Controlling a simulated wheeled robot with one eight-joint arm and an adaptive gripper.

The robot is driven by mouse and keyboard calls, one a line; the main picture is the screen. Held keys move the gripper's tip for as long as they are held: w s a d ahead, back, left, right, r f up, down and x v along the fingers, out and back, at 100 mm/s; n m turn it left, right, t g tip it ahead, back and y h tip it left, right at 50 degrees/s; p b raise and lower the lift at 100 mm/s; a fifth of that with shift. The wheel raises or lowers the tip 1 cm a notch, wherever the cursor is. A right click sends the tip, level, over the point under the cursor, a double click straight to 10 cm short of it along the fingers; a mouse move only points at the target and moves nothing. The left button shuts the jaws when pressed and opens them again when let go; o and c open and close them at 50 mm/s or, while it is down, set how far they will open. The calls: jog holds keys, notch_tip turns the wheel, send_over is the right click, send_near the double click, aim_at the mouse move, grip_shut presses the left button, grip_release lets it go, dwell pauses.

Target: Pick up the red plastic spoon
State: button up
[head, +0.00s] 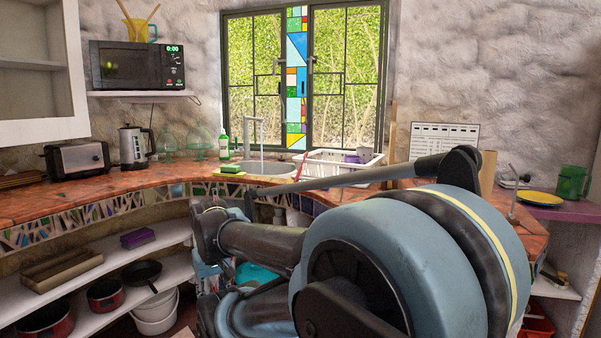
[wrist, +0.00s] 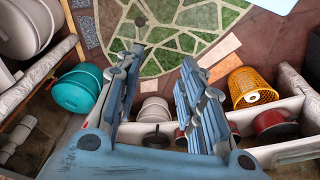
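A thin red item (head: 301,164) stands at the left end of the white dish rack beside the sink in the head view. It may be the red plastic spoon, but it is too small to be sure. No red spoon shows in the wrist view. My gripper (wrist: 160,57) is open in the wrist view, with its two fingers apart and nothing between them. It points down over the mosaic floor, well away from the rack. In the head view my arm fills the lower middle and covers part of the counter.
The dish rack (head: 336,165) and sink (head: 258,168) are on the curved counter (head: 110,190) under the window. A kettle (head: 133,147) and toaster (head: 77,160) stand left. Below the wrist are a teal container (wrist: 78,92), a yellow basket (wrist: 247,88) and shelves with pots.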

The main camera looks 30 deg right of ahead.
jog(key=w+a+r+m+t+y, duration=0.15)
jog(key=w+r+m+t, duration=0.3)
jog(key=w, duration=0.45)
jog(key=w+a+r+m+t+y, duration=0.1)
jog(key=w+r+m+t+y, duration=0.2)
jog(key=w+r, duration=0.5)
jog(key=w+d+r+m+t+h, duration=0.2)
jog(key=w+d+r+m+t, duration=0.1)
jog(key=w+m, duration=0.3)
jog(key=w+d+r+m+t+h, duration=0.2)
jog(key=w+d+r+m, duration=0.25)
jog(key=w, duration=0.35)
jog(key=w+d+r+m+t+h, duration=0.1)
jog(key=w+d+r+m+h, duration=0.15)
jog(key=d+m, duration=0.45)
jog(key=w+d+r+m+t+h, duration=0.1)
jog(key=w+d+m+t+h, duration=0.2)
jog(key=d+m, duration=0.35)
jog(key=m+g+h, duration=0.9)
jog(key=m+h, duration=0.1)
jog(key=m, duration=0.7)
send_near(298, 174)
jog(key=x, duration=0.5)
jog(key=shift+w+f, duration=0.15)
jog(key=shift+w, duration=0.2)
jog(key=shift+x, duration=2.85)
jog(key=shift+s, duration=0.2)
grip_shut()
